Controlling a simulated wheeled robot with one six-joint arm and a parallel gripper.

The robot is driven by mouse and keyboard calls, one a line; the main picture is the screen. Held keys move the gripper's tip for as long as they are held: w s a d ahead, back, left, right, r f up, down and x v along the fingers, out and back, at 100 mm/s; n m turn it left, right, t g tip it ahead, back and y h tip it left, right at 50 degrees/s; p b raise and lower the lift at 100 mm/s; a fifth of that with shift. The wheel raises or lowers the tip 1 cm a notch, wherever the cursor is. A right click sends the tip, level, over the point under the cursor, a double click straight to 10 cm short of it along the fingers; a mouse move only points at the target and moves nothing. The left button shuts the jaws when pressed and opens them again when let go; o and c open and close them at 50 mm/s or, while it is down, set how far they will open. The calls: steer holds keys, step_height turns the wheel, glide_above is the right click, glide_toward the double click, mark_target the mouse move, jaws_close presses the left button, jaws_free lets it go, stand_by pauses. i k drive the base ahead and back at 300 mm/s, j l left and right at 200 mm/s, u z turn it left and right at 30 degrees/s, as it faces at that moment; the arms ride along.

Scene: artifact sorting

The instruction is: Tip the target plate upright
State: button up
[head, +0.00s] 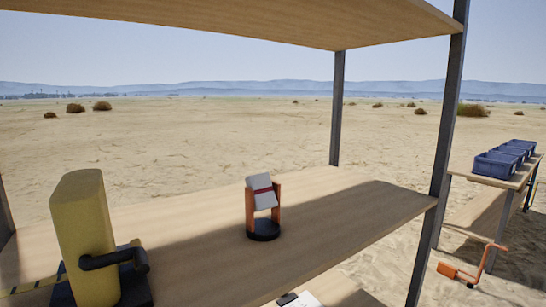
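The target plate (261,192) is a pale grey plate with a dark red stripe across it. It sits tilted, leaning to one side, between two orange posts (249,208) on a round black base (263,230). The stand rests on the wooden shelf near the middle of the view. My gripper does not show in this view, so its opening and its distance from the plate cannot be seen.
A tall yellow block (83,235) with a dark handle (115,258) stands at the left of the shelf (330,215). Metal posts (447,130) hold an upper board (250,18) above. Blue bins (497,163) stand on a table at right. Shelf right of the plate is clear.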

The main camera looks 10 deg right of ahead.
mark_target(265, 198)
steer(key=i+z, duration=0.2)
steer(key=i, duration=0.8)
steer(key=i+l+u, duration=0.25)
steer(key=l+u, duration=0.25)
steer(key=k+j, duration=0.2)
steer(key=j, duration=0.15)
steer(key=k+j+z, duration=0.1)
steer(key=k+j, duration=0.15)
steer(key=j, duration=0.15)
steer(key=k+j, duration=0.2)
steer(key=j, duration=0.15)
